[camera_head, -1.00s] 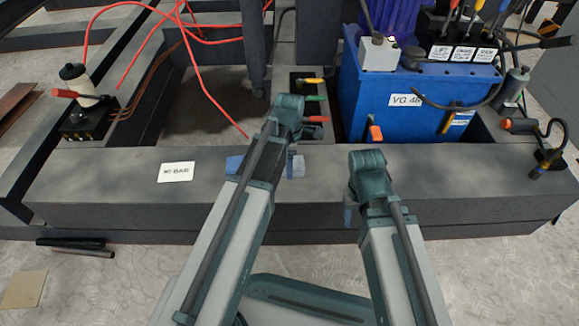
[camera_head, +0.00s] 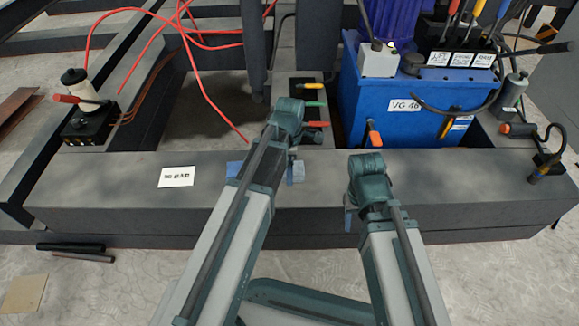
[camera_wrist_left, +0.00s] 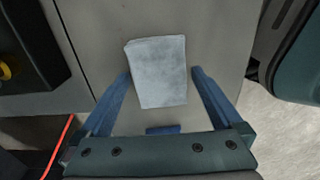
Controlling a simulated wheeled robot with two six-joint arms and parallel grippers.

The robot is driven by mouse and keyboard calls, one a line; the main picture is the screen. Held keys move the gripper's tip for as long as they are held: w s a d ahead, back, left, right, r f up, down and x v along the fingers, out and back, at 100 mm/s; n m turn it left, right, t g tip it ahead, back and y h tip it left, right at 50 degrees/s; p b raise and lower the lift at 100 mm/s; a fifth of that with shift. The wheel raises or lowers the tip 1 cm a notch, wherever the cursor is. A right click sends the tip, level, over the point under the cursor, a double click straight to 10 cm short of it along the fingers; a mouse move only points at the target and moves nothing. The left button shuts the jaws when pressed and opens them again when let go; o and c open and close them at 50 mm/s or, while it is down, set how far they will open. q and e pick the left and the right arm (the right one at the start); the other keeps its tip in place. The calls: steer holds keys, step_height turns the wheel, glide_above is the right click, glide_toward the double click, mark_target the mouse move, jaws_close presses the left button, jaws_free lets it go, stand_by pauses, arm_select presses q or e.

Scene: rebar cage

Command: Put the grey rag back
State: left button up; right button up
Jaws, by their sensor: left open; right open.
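The grey rag (camera_wrist_left: 158,70) lies flat on a grey surface in the left wrist view, a folded pale rectangle. My left gripper (camera_wrist_left: 160,76) is open, with one blue finger on each side of the rag and gaps between.
A white label (camera_head: 176,177) lies on the beam left of my left gripper. A blue power unit (camera_head: 400,105) stands behind the beam. A black box with a bottle (camera_head: 85,125) is at the left. A red cable (camera_head: 205,95) hangs behind. The beam's left part is mostly clear.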

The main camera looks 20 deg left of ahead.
arm_select(q)
step_height(320, 180, up, 12)
steer(key=p, duration=1.1)
steer(key=shift+f, duration=0.15)
steer(key=shift+s+d, duration=0.1)
steer(key=s+d+m, duration=0.5)
steer(key=s+m, duration=0.2)
steer(key=m, duration=0.5)
steer(key=s+d+m+y, duration=0.1)
steer(key=s+d+m, duration=0.4)
steer(key=m, duration=0.8)
steer(key=shift+s+d, duration=0.2)
steer(key=shift+s, duration=0.8)
step_height(320, 180, up, 42)
steer(key=p, duration=4.1)
steer(key=shift+f+p, duration=0.15)
steer(key=shift+p, duration=0.2)
